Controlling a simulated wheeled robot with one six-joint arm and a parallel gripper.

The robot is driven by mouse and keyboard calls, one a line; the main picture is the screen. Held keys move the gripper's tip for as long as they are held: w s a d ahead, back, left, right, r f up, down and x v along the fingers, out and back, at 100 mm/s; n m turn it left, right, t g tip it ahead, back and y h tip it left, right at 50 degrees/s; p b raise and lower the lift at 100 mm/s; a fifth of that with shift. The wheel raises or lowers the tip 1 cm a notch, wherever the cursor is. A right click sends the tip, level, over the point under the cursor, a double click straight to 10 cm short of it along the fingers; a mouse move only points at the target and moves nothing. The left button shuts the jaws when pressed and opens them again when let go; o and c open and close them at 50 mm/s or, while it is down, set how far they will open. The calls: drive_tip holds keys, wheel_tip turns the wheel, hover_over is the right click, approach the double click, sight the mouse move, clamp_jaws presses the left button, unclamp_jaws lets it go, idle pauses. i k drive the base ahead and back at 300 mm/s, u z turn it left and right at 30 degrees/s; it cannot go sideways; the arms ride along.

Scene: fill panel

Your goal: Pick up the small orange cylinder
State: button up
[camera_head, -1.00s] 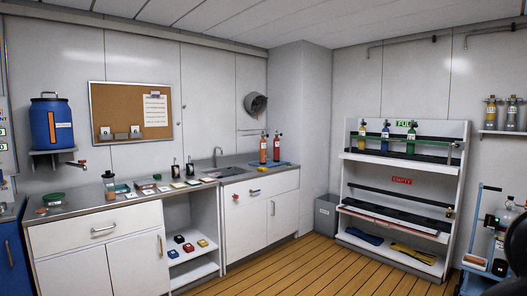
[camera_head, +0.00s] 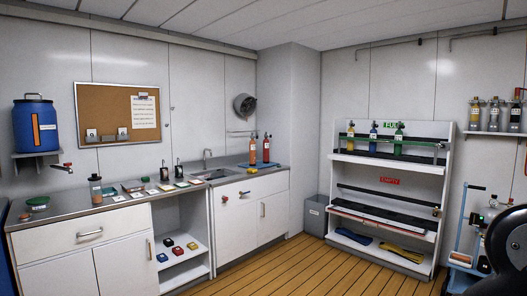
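Two slim orange-red cylinders with dark valve tops stand upright side by side on the counter's right end, beyond the sink. They are the left cylinder (camera_head: 252,152) and the right cylinder (camera_head: 266,150). A dark rounded part at the lower right edge looks like my own arm. My gripper's fingers are not in view, and nothing of mine is near the cylinders.
The counter (camera_head: 75,212) runs along the left wall, with small items and a sink (camera_head: 214,174). A white rack (camera_head: 340,146) labelled FULL and EMPTY holds several cylinders. A grey bin (camera_head: 314,216) stands left of it. A blue trolley (camera_head: 462,281) is at right. The wooden floor (camera_head: 300,268) between is clear.

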sight(252, 143)
drive_tip(key=z, duration=0.1)
drive_tip(key=i, duration=0.75)
drive_tip(key=z, duration=0.3)
drive_tip(key=i, duration=4.7)
drive_tip(key=u, duration=1.3)
drive_tip(key=i, duration=2.05)
drive_tip(key=u, duration=0.65)
